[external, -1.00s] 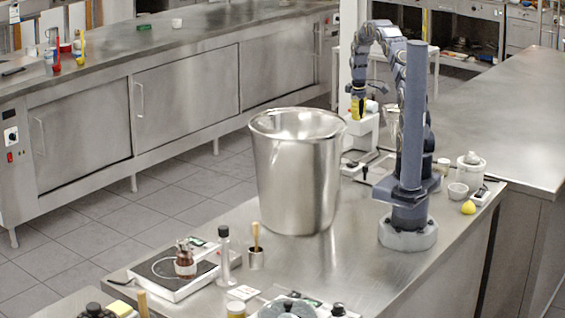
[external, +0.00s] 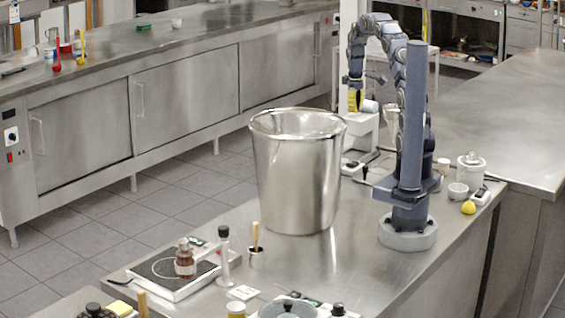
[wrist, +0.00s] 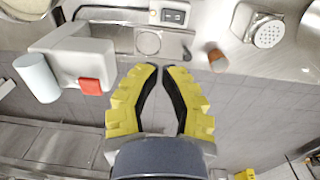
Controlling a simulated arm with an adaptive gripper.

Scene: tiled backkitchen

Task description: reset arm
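My gripper (external: 353,108) hangs from my bent arm at the upper middle of the external view, behind the big steel pot (external: 297,170) and in front of a white stand device. In the wrist view my gripper (wrist: 162,68) shows two yellow fingers with black inner pads. The fingers are apart by a narrow gap at the tips. Grey floor shows between them, with no object held. My arm stands raised and folded over at its top.
The white device (wrist: 75,55) with a white cylinder (wrist: 38,77) and a red part (wrist: 90,86) lies left of the fingers in the wrist view. A brown cup (wrist: 217,60) is to the right. A hot plate (external: 155,283) with a brown bottle (external: 185,258) stands at the front left.

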